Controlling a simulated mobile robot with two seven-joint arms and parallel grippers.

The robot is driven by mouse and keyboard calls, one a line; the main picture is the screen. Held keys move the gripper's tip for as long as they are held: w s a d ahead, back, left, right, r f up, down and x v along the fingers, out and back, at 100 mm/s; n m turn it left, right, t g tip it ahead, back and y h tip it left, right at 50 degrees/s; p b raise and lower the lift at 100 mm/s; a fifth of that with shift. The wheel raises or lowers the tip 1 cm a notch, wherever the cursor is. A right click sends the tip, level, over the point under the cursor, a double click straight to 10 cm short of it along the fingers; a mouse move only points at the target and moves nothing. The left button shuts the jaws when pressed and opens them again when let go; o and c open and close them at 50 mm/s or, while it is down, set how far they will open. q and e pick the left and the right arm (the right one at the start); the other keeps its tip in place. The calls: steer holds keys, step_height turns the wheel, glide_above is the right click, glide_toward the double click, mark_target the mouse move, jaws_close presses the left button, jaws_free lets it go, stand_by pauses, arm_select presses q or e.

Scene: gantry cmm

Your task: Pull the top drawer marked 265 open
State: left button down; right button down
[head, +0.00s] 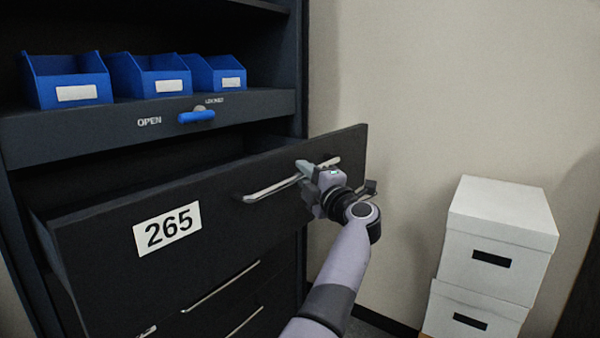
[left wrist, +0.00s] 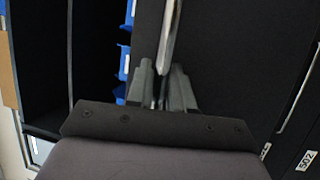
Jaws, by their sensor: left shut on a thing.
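The top drawer (head: 100,255) is dark, with a white label reading 265 (head: 167,228). It stands well out from the cabinet, and its dark inside shows behind the front. Its long silver handle (head: 270,189) runs across the right half of the front. My left gripper (head: 307,172) is shut on the handle, near the handle's right part. In the left wrist view the handle (left wrist: 168,45) passes between the two fingers (left wrist: 162,88). My right gripper is in neither view.
A blue lever (head: 196,117) sits on the panel above, beside the word OPEN. Several blue bins (head: 68,82) stand on the shelf. Lower drawers with handles (head: 222,287) are below. White boxes (head: 497,245) are stacked at right, by a bare wall (head: 430,80).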

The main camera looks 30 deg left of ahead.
arm_select(q)
steer(key=shift+d, duration=0.45)
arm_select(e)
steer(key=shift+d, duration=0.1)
arm_select(q)
steer(key=c, duration=1.1)
jaws_free()
steer(key=shift+s+d, duration=0.1)
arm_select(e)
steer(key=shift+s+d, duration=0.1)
